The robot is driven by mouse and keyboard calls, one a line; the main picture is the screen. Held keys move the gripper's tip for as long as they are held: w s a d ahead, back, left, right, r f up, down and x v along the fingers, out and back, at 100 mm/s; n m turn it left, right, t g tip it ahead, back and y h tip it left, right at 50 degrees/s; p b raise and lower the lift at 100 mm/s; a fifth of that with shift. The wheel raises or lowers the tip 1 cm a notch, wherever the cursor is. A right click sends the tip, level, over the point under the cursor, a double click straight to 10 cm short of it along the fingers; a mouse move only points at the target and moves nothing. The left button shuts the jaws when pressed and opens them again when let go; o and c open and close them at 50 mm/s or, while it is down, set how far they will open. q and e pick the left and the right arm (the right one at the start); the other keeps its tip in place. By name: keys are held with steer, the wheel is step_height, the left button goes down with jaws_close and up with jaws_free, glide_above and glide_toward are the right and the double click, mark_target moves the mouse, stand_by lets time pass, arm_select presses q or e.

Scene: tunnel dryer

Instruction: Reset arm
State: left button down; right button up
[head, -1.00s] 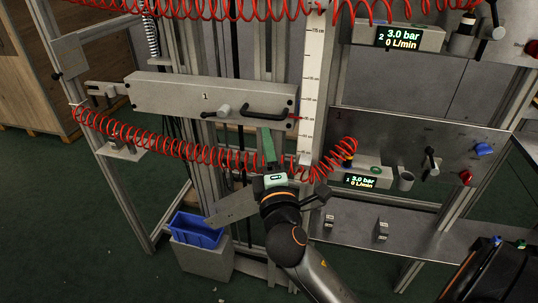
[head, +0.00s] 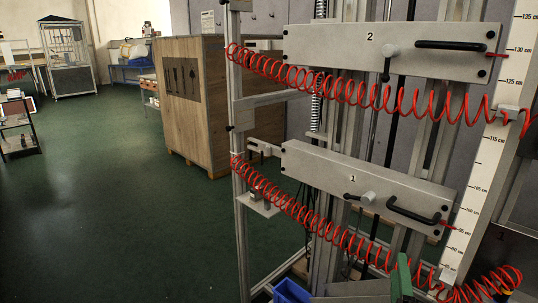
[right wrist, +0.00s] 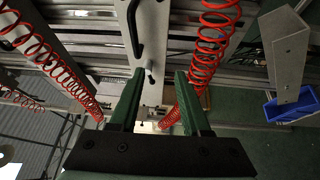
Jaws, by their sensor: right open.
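My right gripper (right wrist: 159,74) is open in the right wrist view, with two green fingers apart and nothing between them. In the head view only a green part of it (head: 402,277) shows at the bottom edge, below the black handle (head: 414,214) of the grey panel marked 1 (head: 335,176). Whether it touches anything there cannot be told. The rest of my right arm is out of the head view. My left gripper is in neither view.
Red coiled hoses (head: 345,90) hang across the frame; one (right wrist: 205,75) shows close to the right finger. A panel marked 2 (head: 330,45) is above. A blue bin (head: 290,291) is low down. A wooden crate (head: 196,100) stands behind. Green floor at left is open.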

steer(key=s+a+f+m+g+y, duration=0.2)
steer(key=a+f+g+y, duration=0.15)
steer(key=f, duration=0.85)
steer(key=s+a+f+m+g+y, duration=0.3)
steer(key=s+a+f+m+y, duration=0.15)
steer(key=s+f, duration=0.35)
steer(key=s+a+f+m+g+y, duration=0.2)
steer(key=s+a+f+m+y, duration=0.15)
steer(key=s+a+f, duration=0.45)
arm_select(q)
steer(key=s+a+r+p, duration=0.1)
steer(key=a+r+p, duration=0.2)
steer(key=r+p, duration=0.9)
steer(key=p, duration=0.4)
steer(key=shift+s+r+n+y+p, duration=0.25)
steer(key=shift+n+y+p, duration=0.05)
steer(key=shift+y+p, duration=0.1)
arm_select(e)
steer(key=w+d+r+m+h, duration=0.1)
steer(key=d+r, duration=0.4)
steer(key=r, duration=0.6)
steer(key=shift+w+h, duration=0.15)
steer(key=shift+h, duration=0.2)
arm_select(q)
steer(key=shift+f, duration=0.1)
arm_select(e)
steer(key=shift+f+t, duration=0.1)
steer(key=shift+t, duration=0.15)
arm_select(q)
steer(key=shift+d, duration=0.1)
